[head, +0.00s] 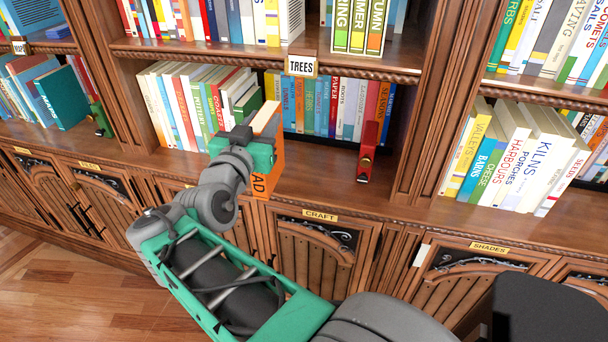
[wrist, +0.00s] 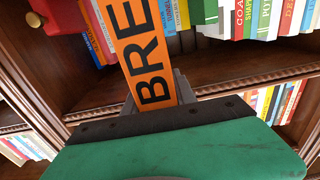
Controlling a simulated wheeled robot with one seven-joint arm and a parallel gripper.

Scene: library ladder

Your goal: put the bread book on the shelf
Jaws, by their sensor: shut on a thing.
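The bread book (head: 275,157) is orange with black spine letters; "AD" shows low on it in the head view and "BRE" in the wrist view (wrist: 142,45). My gripper (head: 256,150) is shut on it and holds it about upright, spine outward, at the front of the shelf (head: 322,190) below the TREES label. In the head view my gripper hides part of the book, and its fingertips are hard to see. I cannot tell whether the book touches the shelf board. The book is right of a row of books (head: 185,105).
A red bookend (head: 368,155) stands on the bare front of the shelf, right of the held book. A row of thin books (head: 335,108) stands behind. A wooden upright (head: 425,110) closes the bay on the right. CRAFT cabinet doors (head: 315,245) are below.

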